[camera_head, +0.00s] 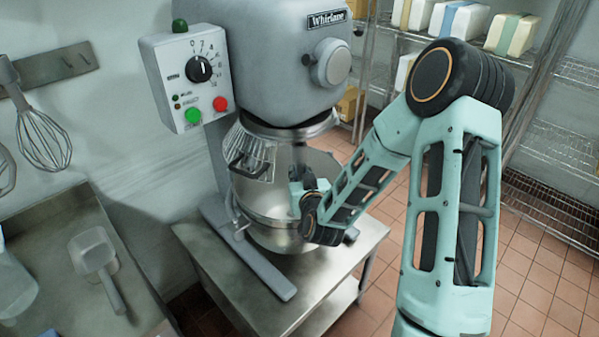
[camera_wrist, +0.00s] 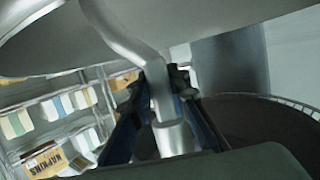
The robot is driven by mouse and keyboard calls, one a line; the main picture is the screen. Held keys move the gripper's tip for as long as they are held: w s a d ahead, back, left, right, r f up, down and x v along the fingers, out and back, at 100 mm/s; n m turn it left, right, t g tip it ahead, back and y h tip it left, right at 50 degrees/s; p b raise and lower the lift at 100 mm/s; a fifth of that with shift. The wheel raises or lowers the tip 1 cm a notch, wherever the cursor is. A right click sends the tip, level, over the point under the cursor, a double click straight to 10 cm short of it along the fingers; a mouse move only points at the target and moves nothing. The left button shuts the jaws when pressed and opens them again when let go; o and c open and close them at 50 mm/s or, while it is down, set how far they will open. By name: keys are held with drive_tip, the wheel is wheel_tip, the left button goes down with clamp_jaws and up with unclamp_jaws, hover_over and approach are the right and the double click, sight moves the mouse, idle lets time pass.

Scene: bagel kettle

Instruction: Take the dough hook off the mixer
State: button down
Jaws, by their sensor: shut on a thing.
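The mixer (camera_head: 275,60) is a large grey machine with a metal bowl (camera_head: 262,190) under its head and a wire guard (camera_head: 250,150) at the bowl's left front. My gripper (camera_head: 300,180) is at the bowl's upper right, beneath the head. In the wrist view, my gripper (camera_wrist: 162,88) has its dark fingers on both sides of the metal dough hook (camera_wrist: 122,38) and is shut on its shank. The hook's curved part runs to the upper left. A wider metal collar (camera_wrist: 173,138) shows below the fingers. In the head view, the hook is mostly hidden.
The mixer stands on a low steel table (camera_head: 335,250) with bare surface at its front. A counter (camera_head: 45,225) with a scoop (camera_head: 95,255) is at left. A whisk (camera_head: 40,125) hangs on the wall. A wire shelf rack (camera_head: 560,150) stands at right; tiled floor lies between.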

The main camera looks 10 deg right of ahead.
drive_tip(key=shift+r, duration=0.1)
drive_tip(key=shift+s+d+f+t+b, duration=0.3)
drive_tip(key=shift+s+d+b, duration=0.2)
drive_tip(key=shift+b, duration=0.6)
drive_tip(key=shift+m+t, duration=0.6)
drive_tip(key=shift+t, duration=0.3)
drive_tip(key=s+d+b, duration=0.1)
drive_tip(key=b, duration=0.1)
drive_tip(key=s+d+b, duration=0.1)
drive_tip(key=s+b, duration=0.1)
drive_tip(key=s+d+b, duration=0.1)
drive_tip(key=b, duration=0.1)
drive_tip(key=shift+s, duration=0.2)
